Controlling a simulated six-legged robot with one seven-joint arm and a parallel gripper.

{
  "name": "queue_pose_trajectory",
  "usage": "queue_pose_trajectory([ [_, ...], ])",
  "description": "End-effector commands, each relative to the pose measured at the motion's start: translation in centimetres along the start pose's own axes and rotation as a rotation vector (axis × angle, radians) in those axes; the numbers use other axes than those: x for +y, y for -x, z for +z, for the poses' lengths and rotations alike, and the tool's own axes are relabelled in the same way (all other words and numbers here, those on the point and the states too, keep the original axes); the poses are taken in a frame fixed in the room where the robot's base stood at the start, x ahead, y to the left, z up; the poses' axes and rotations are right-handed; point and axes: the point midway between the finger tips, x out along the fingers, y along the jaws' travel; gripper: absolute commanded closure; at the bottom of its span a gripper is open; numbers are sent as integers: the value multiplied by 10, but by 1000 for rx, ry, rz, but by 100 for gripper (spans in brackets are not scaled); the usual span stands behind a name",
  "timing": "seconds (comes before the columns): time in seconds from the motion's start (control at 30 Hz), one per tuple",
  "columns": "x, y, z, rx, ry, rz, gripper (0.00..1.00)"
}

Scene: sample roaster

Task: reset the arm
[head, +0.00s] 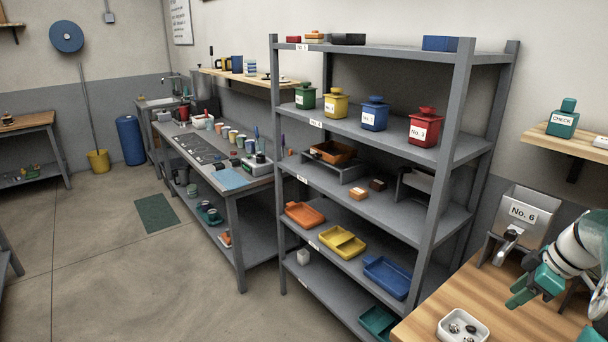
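My gripper (526,288), with teal-green fingers, is at the lower right of the head view. It is above the wooden table (440,310), to the right of a small white tray and just below a steel hopper. The fingers are small and seen at an angle, so I cannot tell whether they are open or shut. I see nothing clearly held between them. My arm comes in from the right edge.
The white tray (444,331) holds small dark items. The hopper labelled No. 6 (523,214) stands behind my gripper. A grey shelf rack (462,130) bears coloured canisters and trays. A wall shelf (577,139) holds a green CHECK canister (563,120).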

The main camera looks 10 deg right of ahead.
Motion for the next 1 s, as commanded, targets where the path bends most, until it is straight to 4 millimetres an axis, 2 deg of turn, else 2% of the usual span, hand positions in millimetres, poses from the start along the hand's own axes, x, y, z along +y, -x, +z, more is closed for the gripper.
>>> queue_pose_trajectory([
  [0.17,-36,0,-59,-67,-51,17,60],
  [0.3,-87,-2,-113,-126,-136,65,60],
  [0.5,-167,-2,-165,-148,-263,163,60],
  [0.63,-219,-4,-183,-120,-346,224,60],
  [0.8,-283,-7,-192,-39,-454,280,60],
  [0.9,-314,-11,-191,21,-514,294,60],
  [1.0,-335,-14,-188,69,-564,294,60],
])
